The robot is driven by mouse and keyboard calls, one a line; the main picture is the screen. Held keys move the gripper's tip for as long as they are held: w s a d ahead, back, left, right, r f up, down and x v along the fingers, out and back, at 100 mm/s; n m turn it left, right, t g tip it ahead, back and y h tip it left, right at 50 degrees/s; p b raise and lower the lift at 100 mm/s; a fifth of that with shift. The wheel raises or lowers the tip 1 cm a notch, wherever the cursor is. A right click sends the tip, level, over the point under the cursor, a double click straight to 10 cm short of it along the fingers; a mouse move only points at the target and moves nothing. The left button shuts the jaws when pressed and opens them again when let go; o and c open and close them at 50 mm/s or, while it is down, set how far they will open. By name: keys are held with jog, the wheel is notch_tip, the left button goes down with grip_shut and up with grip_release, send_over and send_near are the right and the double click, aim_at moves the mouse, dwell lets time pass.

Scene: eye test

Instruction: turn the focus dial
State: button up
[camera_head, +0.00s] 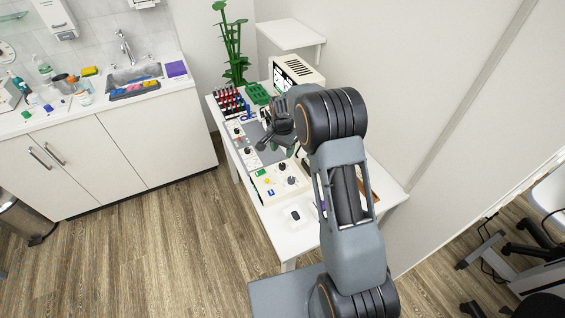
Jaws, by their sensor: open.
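A white table (275,234) holds a cream control panel (262,186) with dark round dials on its top. One dark dial (282,167) is at the panel's back and another dark dial (292,180) is nearer the front. I cannot read labels, so I cannot tell which is the focus dial. A second pale panel (235,139) with small knobs lies farther back on the left. My gripper (264,146) is above the table, behind the cream panel, over a grey flat area. It is open and looks empty, apart from the dials. My arm hides the table's right part.
A cream monitor unit (300,74) and a green tray (256,93) stand at the back. A rack of red-topped tubes (231,102) is at the back left. A sink counter (100,110) stands to the left; the floor between is clear.

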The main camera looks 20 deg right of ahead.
aim_at(282, 165)
notch_tip(282, 165, down, 8)
jog(key=shift+f+p, duration=0.15)
jog(key=shift+p, duration=0.5)
jog(key=shift+c, duration=0.4)
jog(key=c, duration=0.9)
jog(key=shift+o, duration=0.2)
jog(key=shift+f+b, duration=0.1)
jog(key=shift+b, duration=0.2)
